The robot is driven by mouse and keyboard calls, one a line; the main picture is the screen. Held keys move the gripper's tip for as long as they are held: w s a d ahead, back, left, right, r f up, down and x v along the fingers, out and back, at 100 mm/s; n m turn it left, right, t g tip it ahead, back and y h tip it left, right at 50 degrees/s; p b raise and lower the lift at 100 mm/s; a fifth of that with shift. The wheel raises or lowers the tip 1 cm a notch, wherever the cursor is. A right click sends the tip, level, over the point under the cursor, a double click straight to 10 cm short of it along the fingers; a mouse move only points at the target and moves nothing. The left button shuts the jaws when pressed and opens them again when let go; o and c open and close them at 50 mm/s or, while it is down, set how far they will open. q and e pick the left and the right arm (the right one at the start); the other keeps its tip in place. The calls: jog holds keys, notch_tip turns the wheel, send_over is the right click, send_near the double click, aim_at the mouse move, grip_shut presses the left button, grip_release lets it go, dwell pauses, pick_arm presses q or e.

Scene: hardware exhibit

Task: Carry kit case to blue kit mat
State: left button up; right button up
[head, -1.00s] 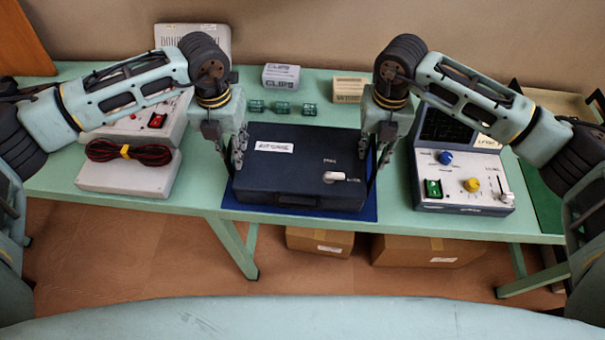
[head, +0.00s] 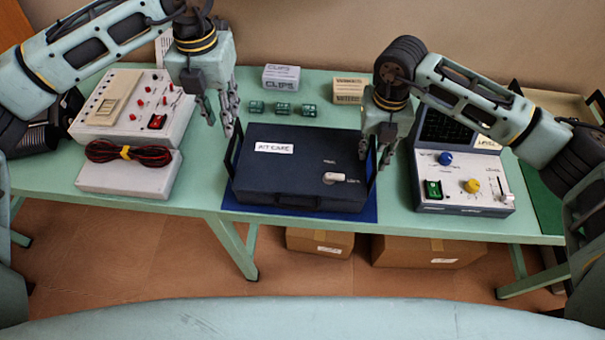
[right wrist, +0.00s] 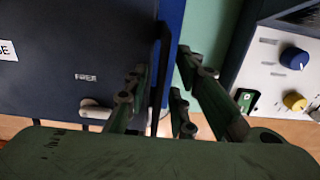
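The dark blue kit case (head: 290,177) lies flat on the blue kit mat (head: 369,213), which shows as a border at its front and sides. The case has a white label, a pale latch knob and a black handle on each side. My left gripper (head: 219,115) is open and empty, above and left of the left handle (head: 236,150). My right gripper (head: 385,152) is at the right handle. In the right wrist view its fingers (right wrist: 155,100) stand apart on either side of the handle (right wrist: 161,75), with gaps. The case's far right corner is partly hidden.
A grey instrument with a red and black cable coil (head: 128,151) stands left of the case. A control panel (head: 462,188) with knobs stands close on the right. Small green clips (head: 283,109) and two boxes are behind. Cardboard boxes (head: 427,251) sit under the table.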

notch_tip(320, 180, up, 12)
dwell(0.5)
jog(key=shift+f, duration=0.1)
dwell(0.4)
